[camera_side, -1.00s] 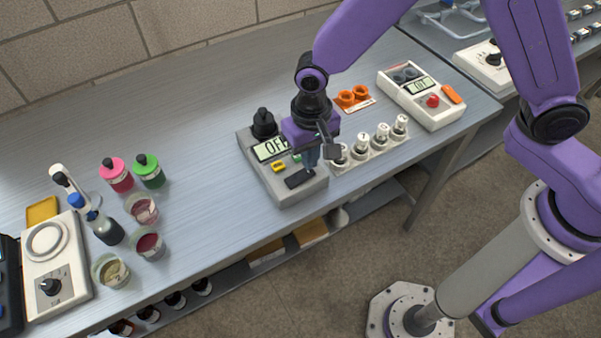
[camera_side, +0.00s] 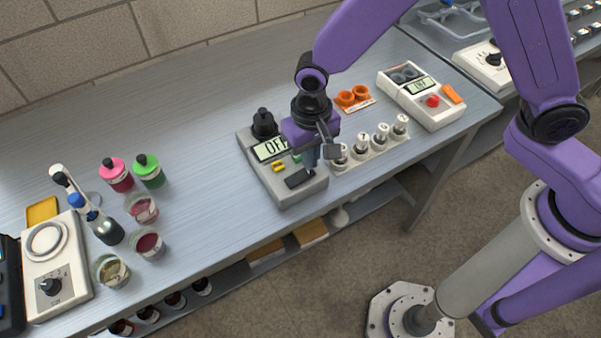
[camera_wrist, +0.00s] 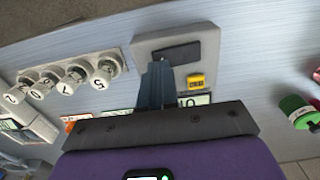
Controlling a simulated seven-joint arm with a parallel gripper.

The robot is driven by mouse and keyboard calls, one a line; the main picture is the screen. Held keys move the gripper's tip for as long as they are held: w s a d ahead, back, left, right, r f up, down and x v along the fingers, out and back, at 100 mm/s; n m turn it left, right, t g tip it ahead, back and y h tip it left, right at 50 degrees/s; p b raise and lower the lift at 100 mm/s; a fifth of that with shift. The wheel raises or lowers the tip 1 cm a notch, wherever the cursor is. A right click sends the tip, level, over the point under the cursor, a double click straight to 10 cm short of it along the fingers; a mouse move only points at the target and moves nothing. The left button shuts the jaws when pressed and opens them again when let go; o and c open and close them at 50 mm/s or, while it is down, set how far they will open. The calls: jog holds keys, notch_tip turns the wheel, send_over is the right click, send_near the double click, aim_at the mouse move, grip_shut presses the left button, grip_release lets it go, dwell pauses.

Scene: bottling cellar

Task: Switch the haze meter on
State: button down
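The haze meter (camera_side: 286,193) is a grey box near the bench's front edge, with a black capped post (camera_side: 264,124) at its back. Its display (camera_side: 269,149) reads OFF. A yellow key (camera_side: 278,167) and a green key (camera_side: 296,158) sit below the display, and a black pad (camera_side: 299,179) is near the front. My gripper (camera_side: 312,162) points down over the meter's right side. In the wrist view its fingers (camera_wrist: 158,72) look shut together and empty, close to the black pad and the yellow key. Contact cannot be told. The fingers and palm hide part of the panel.
Several numbered vials (camera_side: 382,131) stand in a white rack right beside the meter. Bottles, beakers and a stirrer (camera_side: 67,285) stand left. Bench between is clear.

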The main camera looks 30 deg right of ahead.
jog(key=shift+f, duration=1.1)
dwell(0.4)
jog(key=shift+r, duration=3.05)
jog(key=s+d+r+n, duration=0.5)
jog(key=s+d+n, duration=0.1)
jog(key=s+d, duration=0.4)
jog(key=s+d+r+n, duration=0.5)
jog(key=s+d, duration=0.5)
jog(key=d, duration=0.3)
jog(key=shift+s+d+n, duration=0.25)
jog(key=shift+n, duration=0.55)
